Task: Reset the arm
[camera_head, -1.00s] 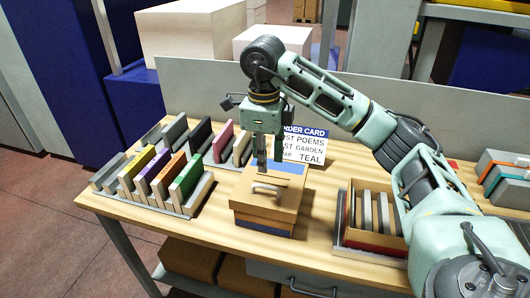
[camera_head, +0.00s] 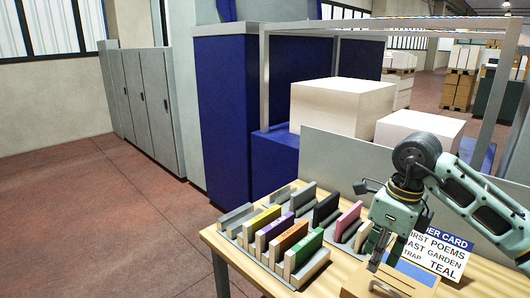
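My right gripper (camera_head: 374,252) points down at the lower right, on the arm that comes in from the right. Its two fingers look apart, with nothing seen between them. It is just above the wooden box (camera_head: 408,284), whose lid has a handle (camera_head: 384,289) and a blue strip. The box is cut off by the bottom edge of the view. My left gripper is not in view.
Racks on the table hold books with green (camera_head: 304,248), orange (camera_head: 288,239) and pink (camera_head: 347,219) spines. An order card (camera_head: 437,252) stands behind the box. White blocks (camera_head: 344,107) are behind the grey panel. Open floor (camera_head: 110,225) lies left.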

